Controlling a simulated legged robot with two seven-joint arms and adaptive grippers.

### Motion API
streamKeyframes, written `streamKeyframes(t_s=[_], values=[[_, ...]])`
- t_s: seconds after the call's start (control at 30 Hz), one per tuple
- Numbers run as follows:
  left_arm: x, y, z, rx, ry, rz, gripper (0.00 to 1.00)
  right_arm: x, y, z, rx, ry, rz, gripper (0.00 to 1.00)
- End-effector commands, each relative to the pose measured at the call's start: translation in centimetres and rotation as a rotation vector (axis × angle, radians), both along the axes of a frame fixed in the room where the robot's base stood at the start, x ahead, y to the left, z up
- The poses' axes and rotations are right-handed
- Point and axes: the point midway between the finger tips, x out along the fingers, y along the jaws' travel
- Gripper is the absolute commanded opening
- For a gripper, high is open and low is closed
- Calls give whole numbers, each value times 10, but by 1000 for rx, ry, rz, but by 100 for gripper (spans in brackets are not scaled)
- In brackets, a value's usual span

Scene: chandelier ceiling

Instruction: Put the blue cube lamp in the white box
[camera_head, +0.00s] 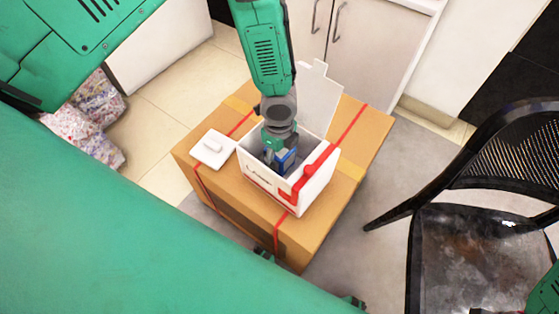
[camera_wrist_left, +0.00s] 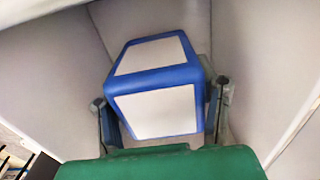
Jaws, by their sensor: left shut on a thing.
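The white box (camera_head: 258,177) stands open on a cardboard carton, with its lid flap raised at the back and red marks on its front. The blue cube lamp (camera_head: 287,161) shows as a small blue patch inside the box opening. In the left wrist view the lamp (camera_wrist_left: 157,85) has blue edges and white faces, sits between the fingers, and has the box's pale inner walls around it. My left gripper (camera_head: 278,158) reaches down into the box and is shut on the lamp. Whether the lamp touches the box floor is hard to tell. My right gripper is not clearly in view.
The cardboard carton (camera_head: 340,165) with red straps bears the box. A small white switch-like block (camera_head: 213,148) lies left of the box. A black chair (camera_head: 470,220) stands at the right. White cabinets (camera_head: 370,45) are behind, and speckled bags (camera_head: 92,120) lie at the left.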

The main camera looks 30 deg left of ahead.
Motion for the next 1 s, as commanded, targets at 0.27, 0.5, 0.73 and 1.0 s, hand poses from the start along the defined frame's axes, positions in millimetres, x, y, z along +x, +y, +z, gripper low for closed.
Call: streamKeyframes(t_s=[0.27,0.5,0.73,1.0], values=[[0,0,-25,0,1,2,18,0,0,-10,0,0,0,40],[0,0,-28,0,2,2,18,0,0,-11,0,-1,0,40],[-1,0,-27,0,2,2,75,0,0,-10,0,-1,0,40],[0,0,-10,0,0,2,75,0,0,-3,0,0,0,40]])
